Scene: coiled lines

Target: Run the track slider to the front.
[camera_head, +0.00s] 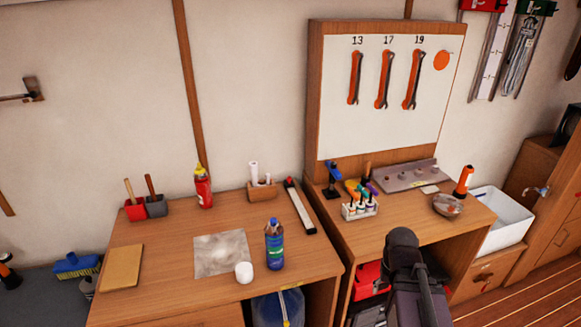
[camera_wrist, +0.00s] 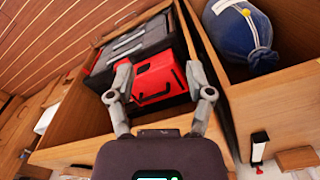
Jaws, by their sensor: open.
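The track (camera_head: 301,208) is a narrow white strip with dark edges, lying on the left bench near its right side. Its red slider (camera_head: 289,183) sits at the far end of the strip, by the wall. In the wrist view a short white and black piece, likely the track (camera_wrist: 258,152), shows at the lower right, with a small red spot at its lower end. My gripper (camera_wrist: 158,82) is open, its fingers spread with nothing between them. It points toward the benches' shelves, well apart from the track. In the head view my dark arm hides the fingers.
A blue bottle (camera_head: 274,244) and white cup (camera_head: 244,272) stand left of the track. A wooden holder (camera_head: 262,191) is beside its far end. The right bench holds a rack of tubes (camera_head: 360,208). A red and black toolbox (camera_wrist: 160,72) sits below. The left bench's front right corner is clear.

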